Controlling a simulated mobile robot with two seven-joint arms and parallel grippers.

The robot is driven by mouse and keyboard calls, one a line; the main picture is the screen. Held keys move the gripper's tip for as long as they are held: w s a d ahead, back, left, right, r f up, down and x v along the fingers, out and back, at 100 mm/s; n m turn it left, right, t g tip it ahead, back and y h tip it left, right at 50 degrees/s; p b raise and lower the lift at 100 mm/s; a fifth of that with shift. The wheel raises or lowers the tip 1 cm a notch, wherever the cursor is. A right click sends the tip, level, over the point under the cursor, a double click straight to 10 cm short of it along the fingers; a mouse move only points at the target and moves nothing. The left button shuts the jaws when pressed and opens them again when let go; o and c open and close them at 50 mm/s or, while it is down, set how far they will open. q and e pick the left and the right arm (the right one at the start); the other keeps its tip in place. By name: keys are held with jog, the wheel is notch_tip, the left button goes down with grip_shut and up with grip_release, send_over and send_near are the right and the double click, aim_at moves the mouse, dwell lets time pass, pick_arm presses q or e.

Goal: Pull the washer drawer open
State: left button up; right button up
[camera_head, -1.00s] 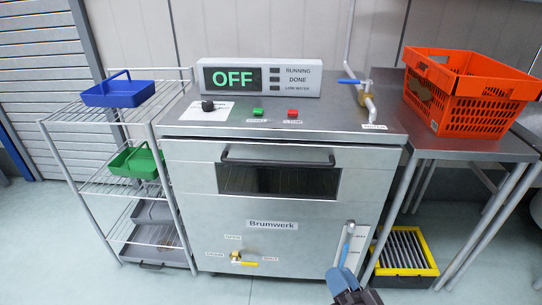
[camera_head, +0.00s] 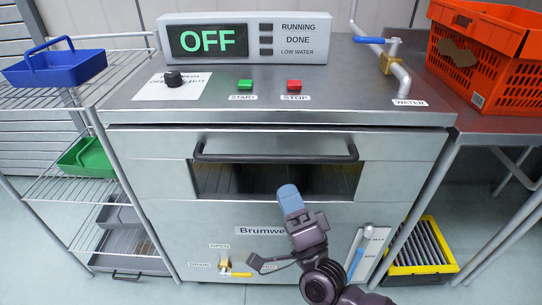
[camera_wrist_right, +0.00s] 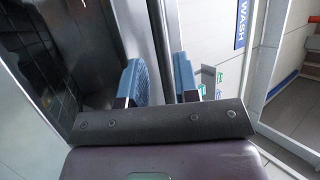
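The washer drawer (camera_head: 150,185) is the steel front panel with a dark window (camera_head: 225,180). It looks closed. Its black bar handle (camera_head: 276,158) runs across the top of the window. My right gripper (camera_head: 289,196) is in front of the window, with its blue fingertips below the handle in the head view. In the right wrist view my right gripper (camera_wrist_right: 160,80) has its two blue fingers apart. The dark handle bar (camera_wrist_right: 161,35) runs along the gap between them there; I cannot tell whether it touches either finger. My left gripper is not in view.
A wire rack (camera_head: 75,102) with trays stands left. An orange tote (camera_head: 500,85) is on the right table. A yellow-rimmed crate (camera_head: 445,268) sits under that table.

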aim_at(272, 159)
jog(key=x, duration=0.8)
jog(key=shift+w+a, duration=0.15)
jog(key=shift+w, duration=0.05)
grip_shut()
